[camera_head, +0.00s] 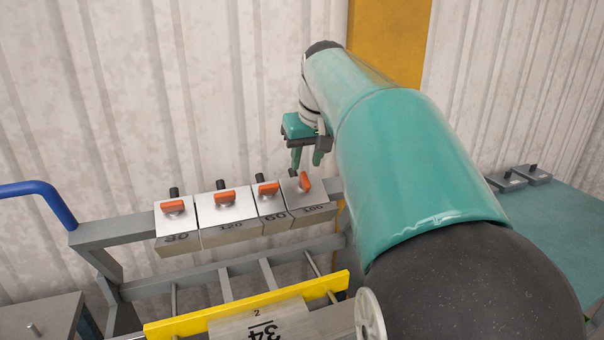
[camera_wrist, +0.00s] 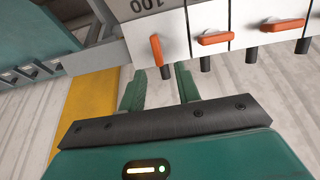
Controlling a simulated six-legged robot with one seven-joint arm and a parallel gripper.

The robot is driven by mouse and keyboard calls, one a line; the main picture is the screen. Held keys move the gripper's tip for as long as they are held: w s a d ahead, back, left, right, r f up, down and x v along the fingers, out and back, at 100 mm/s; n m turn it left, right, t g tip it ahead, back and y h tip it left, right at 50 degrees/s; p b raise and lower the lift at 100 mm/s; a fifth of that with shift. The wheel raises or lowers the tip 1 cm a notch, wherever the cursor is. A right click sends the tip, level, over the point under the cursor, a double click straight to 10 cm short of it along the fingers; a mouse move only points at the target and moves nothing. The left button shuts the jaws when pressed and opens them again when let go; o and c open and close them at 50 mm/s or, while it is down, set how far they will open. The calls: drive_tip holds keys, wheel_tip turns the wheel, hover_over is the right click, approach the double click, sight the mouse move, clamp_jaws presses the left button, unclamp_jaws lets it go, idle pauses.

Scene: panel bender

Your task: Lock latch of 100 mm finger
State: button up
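The 100 mm finger (camera_head: 311,209) is a grey block at the right end of a row on the rail, marked 100. It also shows in the wrist view (camera_wrist: 149,28). Its orange latch (camera_head: 305,182) stands crosswise to the other latches, which lie along the row; the wrist view shows the same latch (camera_wrist: 155,48) upright. My gripper (camera_head: 306,166) is just above and behind this latch. In the wrist view my gripper's fingers (camera_wrist: 159,75) are apart, with the latch's end near the gap between their tips. I cannot tell whether they touch it.
Fingers marked 120 (camera_head: 228,228) and 60 (camera_head: 273,223), plus one at the left end (camera_head: 177,239), sit beside it with orange latches. A yellow bar (camera_head: 230,310) lies in front. A blue handle (camera_head: 40,190) is left; a green table (camera_head: 560,220) is right.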

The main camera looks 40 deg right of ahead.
sight(304, 173)
drive_tip(key=x, duration=0.5)
drive_tip(key=shift+f, duration=0.1)
drive_tip(key=shift+c, duration=0.2)
clamp_jaws()
